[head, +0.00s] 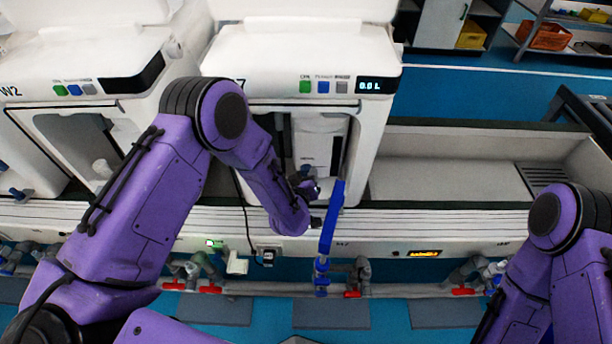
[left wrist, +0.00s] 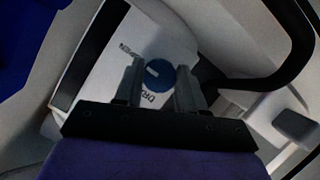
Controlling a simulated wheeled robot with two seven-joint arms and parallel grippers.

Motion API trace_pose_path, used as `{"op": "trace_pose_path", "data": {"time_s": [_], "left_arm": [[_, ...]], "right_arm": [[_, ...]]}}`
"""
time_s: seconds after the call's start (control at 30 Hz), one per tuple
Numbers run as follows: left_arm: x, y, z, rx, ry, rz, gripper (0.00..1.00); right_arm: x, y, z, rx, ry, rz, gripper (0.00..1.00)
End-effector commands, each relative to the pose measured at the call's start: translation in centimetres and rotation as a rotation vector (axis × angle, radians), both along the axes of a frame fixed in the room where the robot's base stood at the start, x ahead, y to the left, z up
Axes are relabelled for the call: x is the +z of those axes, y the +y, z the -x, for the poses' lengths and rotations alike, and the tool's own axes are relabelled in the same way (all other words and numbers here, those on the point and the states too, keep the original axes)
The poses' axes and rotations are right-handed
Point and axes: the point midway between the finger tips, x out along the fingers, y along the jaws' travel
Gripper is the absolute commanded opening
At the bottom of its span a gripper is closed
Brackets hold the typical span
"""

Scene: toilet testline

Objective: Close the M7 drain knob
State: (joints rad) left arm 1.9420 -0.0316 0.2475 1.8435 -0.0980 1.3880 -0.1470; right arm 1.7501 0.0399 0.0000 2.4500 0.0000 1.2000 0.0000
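The drain knob (left wrist: 157,74) is a round blue knob with a pale pointer mark, on a white panel with the letters "OPEN" and "DR" partly readable in the left wrist view. My left gripper (left wrist: 158,75) is open, with one grey finger on each side of the knob. I cannot tell whether the fingers touch it. In the head view my left gripper (head: 311,190) is at the front opening of the M7 machine (head: 300,55), whose label is mostly covered by my arm. My right arm shows at the lower right, but its gripper is out of view.
A blue hose or handle (head: 331,218) stands just right of my left gripper. A black curved hose (left wrist: 285,65) shows in the left wrist view. The W2 machine (head: 85,65) stands to the left. An empty trough (head: 440,178) lies to the right. Pipes with red valve handles (head: 210,290) run below.

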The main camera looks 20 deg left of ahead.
Motion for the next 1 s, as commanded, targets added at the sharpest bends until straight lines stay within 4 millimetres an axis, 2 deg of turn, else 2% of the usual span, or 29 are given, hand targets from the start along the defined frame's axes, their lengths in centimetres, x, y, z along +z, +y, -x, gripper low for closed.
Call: {"op": "trace_pose_path", "data": {"time_s": [0.37,1.0], "left_arm": [[-0.2,0.1,0.0,0.001,-0.025,0.083,0.09],[-0.8,0.3,0.1,0.003,-0.18,0.626,0.1]], "right_arm": [[-0.8,0.0,0.0,0.0,0.0,0.0,0.43],[-5.7,0.0,0.0,0.0,0.0,0.0,0.43]]}}
